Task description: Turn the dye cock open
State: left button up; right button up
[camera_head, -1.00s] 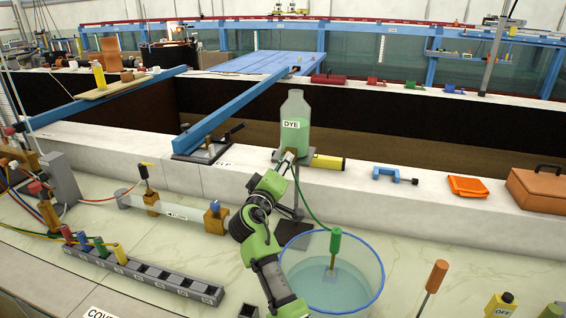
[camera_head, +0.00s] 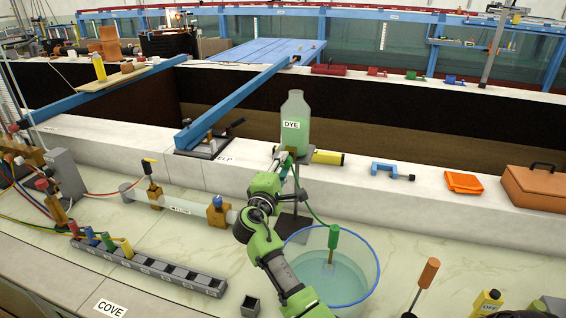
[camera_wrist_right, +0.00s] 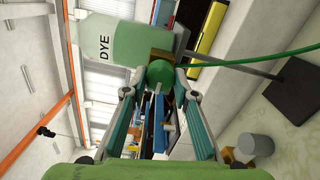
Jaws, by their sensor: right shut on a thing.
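In the right wrist view the bottle (camera_wrist_right: 130,42) lies sideways across the top. The dye cock is at its base, with a brass-coloured body (camera_wrist_right: 158,54) and a round green knob (camera_wrist_right: 160,73). My right gripper (camera_wrist_right: 160,78) is shut on the green knob, a fingertip on either side. In the head view my right gripper (camera_head: 285,160) is just below the bottle, and my green arm largely hides the cock. My left gripper is not in view.
A green tube (camera_head: 311,205) runs from the cock area toward a clear blue-rimmed tank (camera_head: 373,268) beside my arm. A yellow cylinder (camera_head: 328,157) lies right of the bottle.

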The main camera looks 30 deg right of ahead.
jog(key=shift+d+r+n, duration=0.1)
jog(key=shift+r+n, duration=0.05)
jog(key=shift+n, duration=0.15)
jog(key=o, duration=1)
jog(key=shift+o, duration=0.3)
jog(key=shift+w, duration=0.1)
jog(key=v, duration=1.2)
